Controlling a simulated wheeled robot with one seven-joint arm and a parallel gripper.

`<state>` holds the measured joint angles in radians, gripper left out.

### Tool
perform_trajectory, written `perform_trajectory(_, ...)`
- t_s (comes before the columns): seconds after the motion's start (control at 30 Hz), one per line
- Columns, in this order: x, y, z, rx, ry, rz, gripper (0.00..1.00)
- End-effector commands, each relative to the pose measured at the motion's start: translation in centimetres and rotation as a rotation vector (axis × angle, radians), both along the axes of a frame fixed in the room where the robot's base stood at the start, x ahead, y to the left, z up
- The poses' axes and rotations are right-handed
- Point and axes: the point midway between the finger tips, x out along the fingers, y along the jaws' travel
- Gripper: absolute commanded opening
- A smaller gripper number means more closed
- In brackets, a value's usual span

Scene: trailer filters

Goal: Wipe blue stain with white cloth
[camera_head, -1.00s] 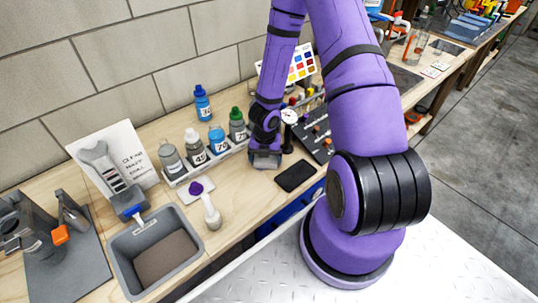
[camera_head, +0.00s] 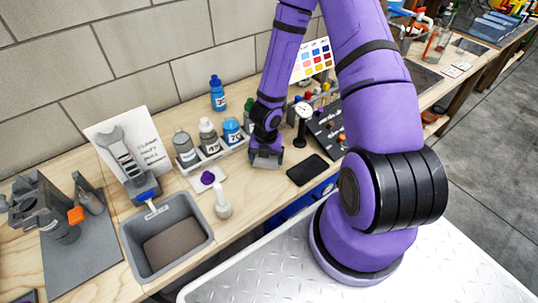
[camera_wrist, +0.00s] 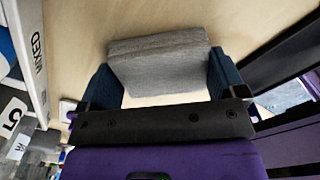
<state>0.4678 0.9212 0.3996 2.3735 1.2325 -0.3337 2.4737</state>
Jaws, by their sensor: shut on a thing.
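My gripper (camera_wrist: 160,75) is shut on a folded, greyish-white cloth (camera_wrist: 158,62), held between its two dark blue fingers in the wrist view. In the head view my gripper (camera_head: 266,158) is low over the wooden bench (camera_head: 262,190), between the bottle rack and a black phone-like slab. The cloth is hardly visible there, and I cannot tell whether it touches the wood. No blue stain can be made out in either view; my gripper and arm hide part of the bench.
A rack of labelled bottles (camera_head: 232,132) stands just left of my gripper. A purple-topped item (camera_head: 207,178), white bottle (camera_head: 222,207) and grey tub (camera_head: 207,243) are at left.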

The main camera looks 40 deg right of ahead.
Motion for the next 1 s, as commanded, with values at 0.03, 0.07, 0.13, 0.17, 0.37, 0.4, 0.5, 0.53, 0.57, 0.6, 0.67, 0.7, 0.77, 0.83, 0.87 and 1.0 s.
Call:
perform_trajectory(0.03,0.0,-0.1,0.0,0.0,0.0,-0.001,0.71)
perform_trajectory(0.07,0.0,-0.2,0.0,0.0,0.0,-0.001,0.71)
perform_trajectory(0.13,0.0,-0.5,-0.1,-0.001,0.0,-0.002,0.71)
perform_trajectory(0.17,0.0,-0.7,-0.1,-0.001,0.0,-0.003,0.71)
perform_trajectory(0.37,0.1,-2.1,-0.2,-0.002,-0.001,-0.002,0.71)
perform_trajectory(0.4,0.1,-2.5,-0.2,-0.002,-0.001,-0.003,0.71)
perform_trajectory(0.5,0.1,-3.3,-0.3,-0.004,-0.001,-0.004,0.71)
perform_trajectory(0.53,0.1,-3.4,-0.3,-0.004,0.0,-0.004,0.71)
perform_trajectory(0.57,0.1,-3.6,-0.3,-0.004,0.001,-0.003,0.71)
perform_trajectory(0.6,0.1,-3.7,-0.4,-0.004,0.001,-0.003,0.71)
perform_trajectory(0.67,0.1,-3.8,-0.4,-0.004,0.001,-0.003,0.71)
perform_trajectory(0.7,0.1,-3.9,-0.4,-0.004,0.001,-0.004,0.71)
perform_trajectory(0.77,0.1,-4.1,-0.4,-0.004,0.001,-0.005,0.71)
perform_trajectory(0.83,0.1,-4.6,-0.3,-0.004,0.001,-0.006,0.71)
perform_trajectory(0.87,0.1,-4.8,-0.3,-0.006,0.001,-0.006,0.71)
perform_trajectory(1.0,0.2,-5.9,-0.2,-0.006,0.001,-0.007,0.71)
